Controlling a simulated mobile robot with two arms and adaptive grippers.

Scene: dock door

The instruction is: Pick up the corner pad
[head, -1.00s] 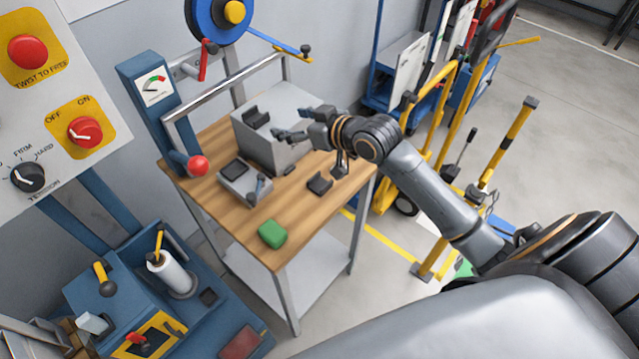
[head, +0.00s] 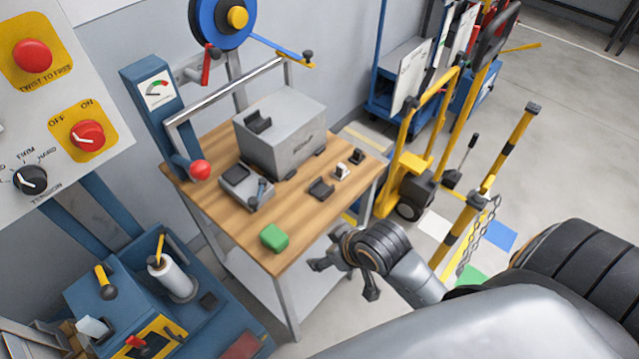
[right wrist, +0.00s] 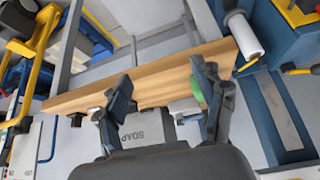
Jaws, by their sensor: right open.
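One dark, angle-shaped corner pad (head: 321,189) lies on the wooden table (head: 222,222), in front of the grey box (head: 280,140). A similar dark pad (head: 258,121) sits on top of the box. My right gripper (head: 345,276) is open and empty, off the table's front right edge and below the tabletop in the picture. In the right wrist view its spread fingers (right wrist: 160,95) show in front of the table edge, with the box marked SOAP (right wrist: 146,132) beyond. I cannot tell which dark piece there is the pad. My left gripper is not in view.
A green block (head: 273,237) lies near the table's front corner. A grey device (head: 246,187) and small white-and-dark pieces (head: 342,171) share the tabletop.

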